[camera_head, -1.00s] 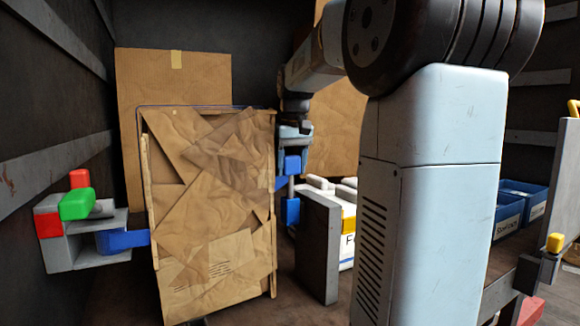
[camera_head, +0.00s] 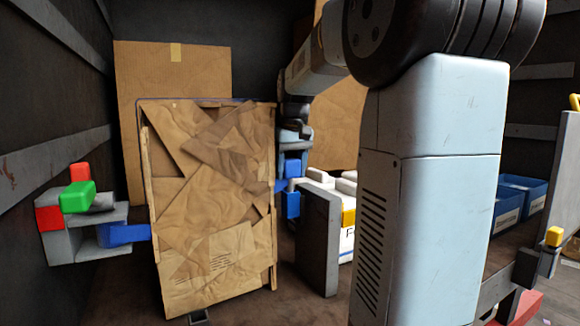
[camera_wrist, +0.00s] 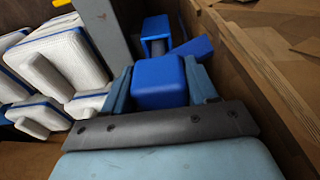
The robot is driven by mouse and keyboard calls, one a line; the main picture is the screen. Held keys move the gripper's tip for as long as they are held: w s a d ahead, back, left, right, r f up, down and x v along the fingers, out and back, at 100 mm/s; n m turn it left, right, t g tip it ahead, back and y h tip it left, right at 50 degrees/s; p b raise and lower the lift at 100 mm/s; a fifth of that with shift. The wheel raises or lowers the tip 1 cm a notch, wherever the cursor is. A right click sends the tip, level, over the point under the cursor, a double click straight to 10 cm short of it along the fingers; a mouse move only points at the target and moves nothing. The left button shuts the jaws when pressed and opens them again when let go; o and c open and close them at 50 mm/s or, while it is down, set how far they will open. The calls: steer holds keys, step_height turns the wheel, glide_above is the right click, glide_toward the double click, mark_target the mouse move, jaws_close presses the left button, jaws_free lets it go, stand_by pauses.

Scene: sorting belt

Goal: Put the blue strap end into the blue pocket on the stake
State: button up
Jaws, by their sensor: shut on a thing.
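My gripper (camera_wrist: 160,88) points down at the right side of the wrapped parcel. It is shut on the blue strap end (camera_wrist: 160,82), a blue block also visible in the head view (camera_head: 292,168). The blue pocket (camera_head: 291,205) is on the left side of the grey stake (camera_head: 318,240). The strap end is just above the pocket in the head view, with a small gap. In the wrist view the pocket (camera_wrist: 155,28) shows a rectangular opening beyond the block. A blue strap piece (camera_wrist: 193,48) lies beside it. The block's lower face is hidden.
The brown-wrapped parcel (camera_head: 210,200) stands close on the left of my gripper. White bags (camera_head: 345,185) are right behind the stake. Blue bins (camera_head: 520,195) stand farther right.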

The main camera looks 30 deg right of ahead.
mark_target(290, 181)
steer(key=shift+f, duration=1.25)
steer(key=shift+s+f, duration=0.15)
steer(key=shift+f, duration=0.35)
steer(key=o, duration=1.2)
steer(key=shift+o, duration=0.4)
step_height(290, 181, up, 15)
steer(key=s, duration=0.2)
steer(key=shift+a+f, duration=0.2)
steer(key=shift+a, duration=0.05)
